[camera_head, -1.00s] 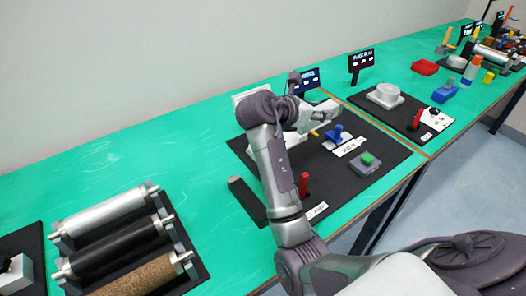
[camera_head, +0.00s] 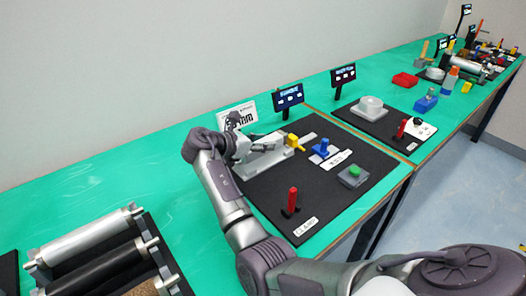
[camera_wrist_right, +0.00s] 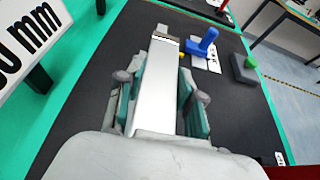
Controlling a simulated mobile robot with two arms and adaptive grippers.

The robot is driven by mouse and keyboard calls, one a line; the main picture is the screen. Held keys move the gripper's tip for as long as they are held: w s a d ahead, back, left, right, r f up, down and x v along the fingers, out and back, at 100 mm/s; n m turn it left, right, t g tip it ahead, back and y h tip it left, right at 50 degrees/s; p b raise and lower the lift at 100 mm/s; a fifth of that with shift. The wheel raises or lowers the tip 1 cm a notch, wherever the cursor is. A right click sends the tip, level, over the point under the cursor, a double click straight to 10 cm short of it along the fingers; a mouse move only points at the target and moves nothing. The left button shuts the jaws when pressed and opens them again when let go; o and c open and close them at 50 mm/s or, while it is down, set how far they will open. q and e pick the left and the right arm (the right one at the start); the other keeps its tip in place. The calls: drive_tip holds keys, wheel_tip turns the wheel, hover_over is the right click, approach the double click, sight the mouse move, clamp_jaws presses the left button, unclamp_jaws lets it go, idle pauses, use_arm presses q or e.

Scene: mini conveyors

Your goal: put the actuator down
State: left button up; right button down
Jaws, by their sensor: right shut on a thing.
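My right gripper (camera_head: 243,146) is shut on the actuator (camera_wrist_right: 157,80), a long silver-white bar. In the right wrist view the gripper (camera_wrist_right: 160,105) has its two teal-padded fingers along the bar's sides, and the bar's far end points away from me. In the head view a pale bar-like block (camera_head: 272,158) shows just right of the gripper, low over the black mat (camera_head: 258,190); I cannot tell whether the actuator touches the mat. My left gripper is not in view.
On the mat are a yellow part (camera_head: 294,141), a blue part (camera_head: 322,148), a grey box with a green button (camera_head: 354,172) and a red lever (camera_head: 292,198). A sign (camera_head: 238,115) and a small screen (camera_head: 288,96) stand behind. Rollers (camera_head: 85,240) lie at the left.

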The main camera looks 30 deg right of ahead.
wheel_tip(320, 180, down, 3)
drive_tip(key=shift+r, duration=0.1)
drive_tip(key=c, duration=0.7)
unclamp_jaws()
drive_tip(key=shift+f, duration=0.25)
drive_tip(key=shift+r, duration=0.15)
